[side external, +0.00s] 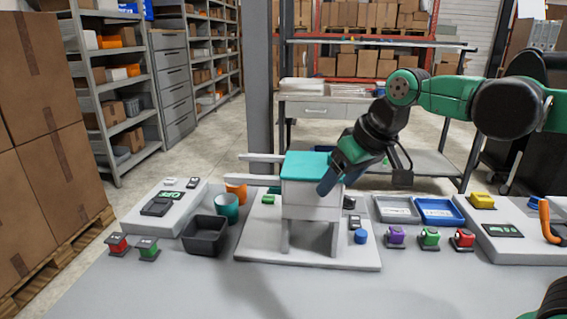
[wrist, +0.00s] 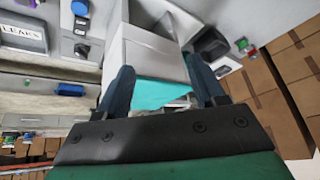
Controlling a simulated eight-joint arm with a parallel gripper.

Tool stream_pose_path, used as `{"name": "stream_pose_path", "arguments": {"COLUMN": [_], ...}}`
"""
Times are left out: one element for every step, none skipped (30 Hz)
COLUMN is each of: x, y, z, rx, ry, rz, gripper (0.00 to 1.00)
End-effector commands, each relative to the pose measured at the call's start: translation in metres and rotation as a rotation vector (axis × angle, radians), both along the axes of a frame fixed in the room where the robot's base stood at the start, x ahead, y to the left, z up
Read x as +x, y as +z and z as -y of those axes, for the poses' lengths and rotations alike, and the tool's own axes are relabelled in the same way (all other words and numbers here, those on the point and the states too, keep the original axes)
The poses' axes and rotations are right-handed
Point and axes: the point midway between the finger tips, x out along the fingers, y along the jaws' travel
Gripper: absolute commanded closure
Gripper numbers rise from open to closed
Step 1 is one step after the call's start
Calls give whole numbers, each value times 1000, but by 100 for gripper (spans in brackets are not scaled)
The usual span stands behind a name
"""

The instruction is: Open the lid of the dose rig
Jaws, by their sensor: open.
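The dose rig is a white box (side external: 310,199) on legs, on a light base plate. Its teal lid (side external: 305,165) lies across the top and looks closed. My gripper (side external: 328,182) is at the right front of the box, tilted down, close to the lid's right edge. In the wrist view my gripper (wrist: 163,80) is open, with one dark blue finger on each side of the box. The teal lid (wrist: 160,94) shows between the fingers, with the white box wall (wrist: 148,57) beyond. Whether the fingers touch the rig cannot be told.
A black bin (side external: 205,236) and a teal cup (side external: 227,208) stand left of the rig. Purple, green and red dispensers (side external: 430,238) and a blue tray (side external: 438,211) are to the right. Two pale bars (side external: 253,179) stick out left of the box. The front table is clear.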

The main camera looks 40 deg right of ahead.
Motion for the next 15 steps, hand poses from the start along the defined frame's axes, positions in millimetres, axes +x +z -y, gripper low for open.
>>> {"name": "stream_pose_path", "arguments": {"x": [12,18,25,31,37,44,49,53,59,62,65,68,70,72,73], "y": [13,20,27,33,38,44,47,51,54,56,57,59,59,60,60], "z": [4,7,12,16,20,26,31,36,42,46,50,55,58,61,64], "rx": [15,23,37,47,57,70,78,87,95,100,106,112,116,119,122], "ry": [-30,-52,-90,-124,-161,-212,-250,-288,-335,-369,-401,-440,-465,-487,-513], "rz": [-38,-64,-102,-132,-164,-206,-237,-267,-304,-331,-355,-384,-402,-420,-439], "gripper": [37,37,37,37,37,37,37,37,37,37,37,37,37,37,37]}}
